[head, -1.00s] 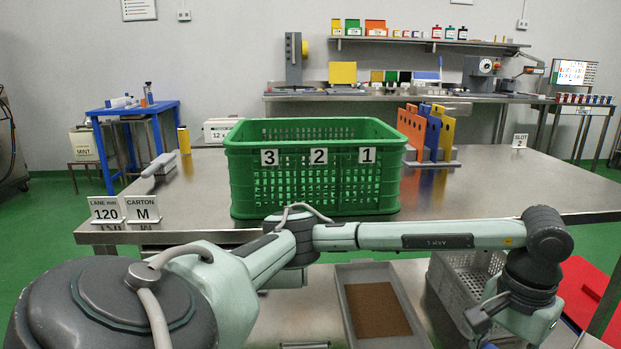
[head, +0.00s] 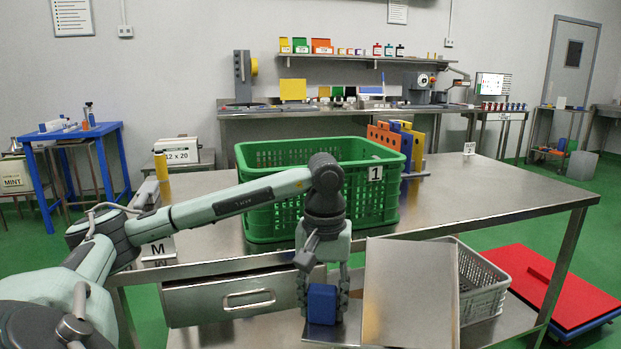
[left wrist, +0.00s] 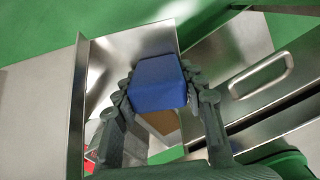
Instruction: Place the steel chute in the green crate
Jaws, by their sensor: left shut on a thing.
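My left gripper (head: 322,303) is shut on a blue block (head: 321,305), which looks like the grip of the steel chute (head: 411,295). The chute shows as a bright metal sheet just right of the gripper, in front of the table. In the left wrist view, the blue block (left wrist: 158,82) sits between the fingers, with the chute's steel walls (left wrist: 80,105) around it. The green crate (head: 376,203) stands on the steel table behind and above the gripper. My left arm hides part of its front, and its inside floor is hidden. My right gripper is out of view.
The steel table (head: 475,205) is clear right of the crate. Coloured upright plates (head: 415,150) stand close behind the crate's right end. A drawer (head: 230,302) is below the table's front edge. A grey basket (head: 485,285) is low behind the chute.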

